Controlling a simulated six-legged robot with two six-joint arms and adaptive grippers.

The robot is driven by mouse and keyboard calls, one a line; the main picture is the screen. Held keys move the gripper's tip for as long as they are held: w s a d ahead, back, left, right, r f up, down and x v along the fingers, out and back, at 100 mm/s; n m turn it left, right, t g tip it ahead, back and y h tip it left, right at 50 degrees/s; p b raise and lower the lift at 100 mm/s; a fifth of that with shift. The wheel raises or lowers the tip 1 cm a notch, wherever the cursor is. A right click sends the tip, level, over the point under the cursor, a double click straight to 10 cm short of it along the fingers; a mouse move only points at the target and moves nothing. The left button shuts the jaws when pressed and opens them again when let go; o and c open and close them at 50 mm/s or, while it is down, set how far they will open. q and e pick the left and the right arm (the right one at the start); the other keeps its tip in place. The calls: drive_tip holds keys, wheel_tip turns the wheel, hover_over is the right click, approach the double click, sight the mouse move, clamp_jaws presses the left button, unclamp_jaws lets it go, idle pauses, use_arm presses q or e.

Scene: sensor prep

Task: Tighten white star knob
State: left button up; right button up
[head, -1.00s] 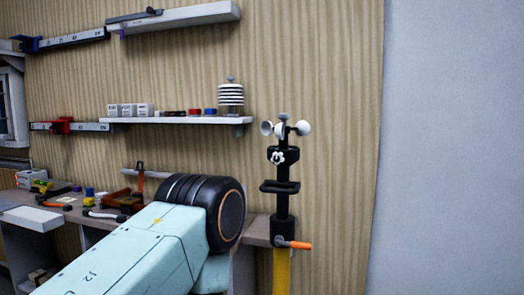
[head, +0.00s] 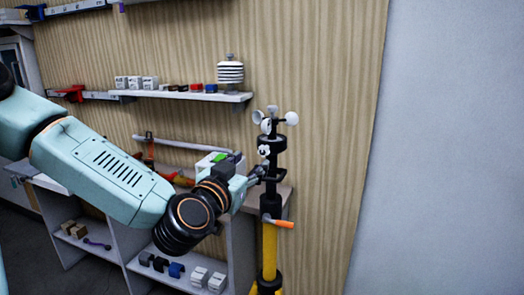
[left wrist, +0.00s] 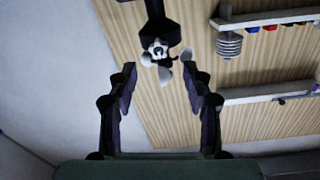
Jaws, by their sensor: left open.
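The white star knob (head: 264,150) is on the black upper part of the stand (head: 268,205), just below the anemometer's white cups (head: 291,118). My left gripper (head: 260,172) is just left of the stand and a little below the knob, small and dark against the black post. In the left wrist view, the fingers of my left gripper (left wrist: 159,72) are spread open and empty. The knob (left wrist: 157,49) shows between and beyond the fingertips, and I see no contact. My right gripper is not in view.
A workbench with open cubbies (head: 234,235) stands behind and left of the stand. A wall shelf (head: 180,95) above it holds small boxes and a white ribbed sensor (head: 230,72). An orange handle (head: 280,223) sticks out right from the stand. The grey wall at right is clear.

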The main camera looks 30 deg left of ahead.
sight(262, 153)
use_arm(q)
drive_tip(key=w, duration=0.2)
drive_tip(key=w+a+b, duration=0.1)
drive_tip(key=w, duration=0.2)
drive_tip(key=shift+w+a+f, duration=0.15)
drive_tip(key=shift+w, duration=1)
drive_tip(key=shift+a, duration=0.1)
drive_tip(key=shift+s, duration=0.15)
drive_tip(key=shift+c, duration=0.7)
drive_tip(key=c, duration=0.5)
clamp_jaws()
